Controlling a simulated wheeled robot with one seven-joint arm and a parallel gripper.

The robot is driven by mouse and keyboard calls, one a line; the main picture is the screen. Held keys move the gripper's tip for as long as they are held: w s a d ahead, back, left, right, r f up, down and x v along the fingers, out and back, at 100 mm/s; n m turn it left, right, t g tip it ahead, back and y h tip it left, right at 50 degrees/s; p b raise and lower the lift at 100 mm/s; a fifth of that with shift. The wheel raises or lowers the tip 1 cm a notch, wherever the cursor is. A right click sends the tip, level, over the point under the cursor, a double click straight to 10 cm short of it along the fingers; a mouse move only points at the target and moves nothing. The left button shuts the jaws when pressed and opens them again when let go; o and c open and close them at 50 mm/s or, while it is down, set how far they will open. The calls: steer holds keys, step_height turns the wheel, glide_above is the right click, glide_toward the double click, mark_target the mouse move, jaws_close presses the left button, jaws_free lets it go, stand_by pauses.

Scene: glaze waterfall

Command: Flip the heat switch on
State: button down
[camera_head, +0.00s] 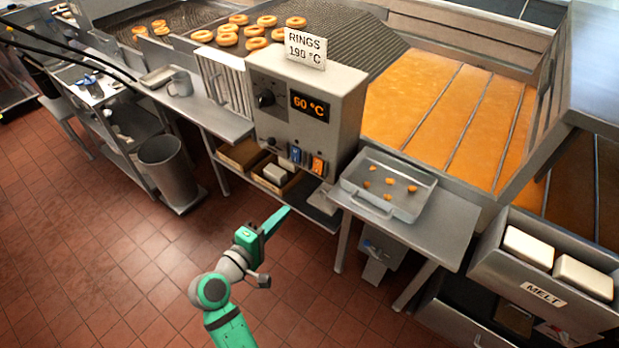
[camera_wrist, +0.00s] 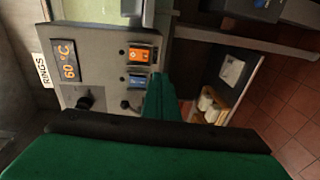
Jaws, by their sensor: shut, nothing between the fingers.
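The grey control box (camera_head: 340,100) carries a dark knob (camera_head: 266,99) and an orange display (camera_head: 310,106) reading 60 °C. Low on its front are a blue switch (camera_head: 296,155) and an orange switch (camera_head: 318,165). The wrist view shows the orange switch (camera_wrist: 140,53) and the blue switch (camera_wrist: 134,80) with a small dark dot beside each. I cannot read which one is the heat switch or its position. My gripper (camera_head: 288,210) is shut and empty, in front of and below the box. In the wrist view its green fingers (camera_wrist: 160,92) appear close beside the switches; contact cannot be told.
A sign (camera_head: 305,48) reads RINGS 190 °C. A tray (camera_head: 428,197) with small orange pieces stands on the table right of the box. A shelf (camera_head: 325,212) with cartons lies under the box. A bin (camera_head: 168,170) stands left; open floor surrounds my arm.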

steer(key=r, duration=0.2)
steer(key=r+h, duration=0.1)
steer(key=shift+w+a+r+m, duration=0.1)
steer(key=shift+w+a+m, duration=0.2)
steer(key=shift+a, duration=0.1)
glide_toward(317, 172)
steer(key=x, duration=0.5)
steer(key=shift+w+d, duration=0.1)
steer(key=shift+w, duration=0.1)
steer(key=shift+w+d, duration=0.25)
steer(key=shift+w, duration=0.25)
steer(key=shift+d, duration=0.15)
steer(key=shift+s, duration=0.1)
